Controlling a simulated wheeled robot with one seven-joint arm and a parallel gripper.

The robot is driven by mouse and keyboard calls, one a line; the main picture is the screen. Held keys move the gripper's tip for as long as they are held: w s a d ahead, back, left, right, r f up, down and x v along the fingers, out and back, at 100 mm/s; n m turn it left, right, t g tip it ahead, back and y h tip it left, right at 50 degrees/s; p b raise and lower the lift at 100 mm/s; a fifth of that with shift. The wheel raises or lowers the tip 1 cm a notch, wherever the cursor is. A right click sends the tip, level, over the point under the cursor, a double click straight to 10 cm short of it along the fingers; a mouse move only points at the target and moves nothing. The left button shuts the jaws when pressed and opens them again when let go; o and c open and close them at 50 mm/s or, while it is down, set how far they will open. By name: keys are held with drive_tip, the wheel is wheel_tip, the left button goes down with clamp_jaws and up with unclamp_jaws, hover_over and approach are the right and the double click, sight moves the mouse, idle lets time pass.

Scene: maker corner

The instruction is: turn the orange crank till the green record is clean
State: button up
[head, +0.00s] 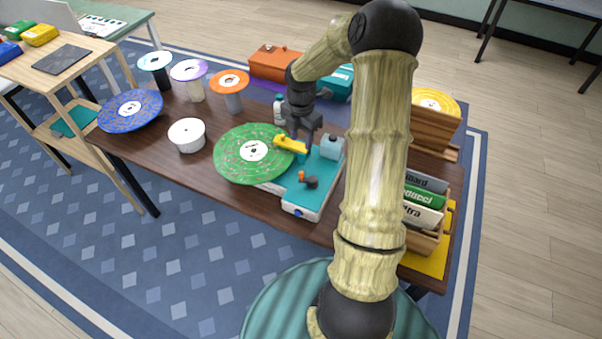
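The green record (235,165), speckled with light marks and with a white label, lies flat at the left of a cleaning machine with a teal top (322,172). A small orange crank piece (302,176) stands on the machine's teal top, beside a dark knob-like part (312,183). A yellow arm-like piece (291,145) reaches over the record's right edge. My gripper (302,138) points down just above and behind the yellow piece, apart from the crank. Its fingers are small and dark, so I cannot tell whether they are open or touching the yellow piece.
A white tub (187,135), a blue record (130,110) and several disc-topped stands are on the table's left. An orange case (275,63) is behind. A wooden record crate (425,240) and a rack with a yellow record (436,101) are right. My arm hides part of the table.

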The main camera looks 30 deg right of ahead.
sight(301, 172)
wheel_tip(301, 172, down, 17)
drive_tip(key=p, duration=0.3)
drive_tip(key=shift+f, duration=0.2)
clamp_jaws()
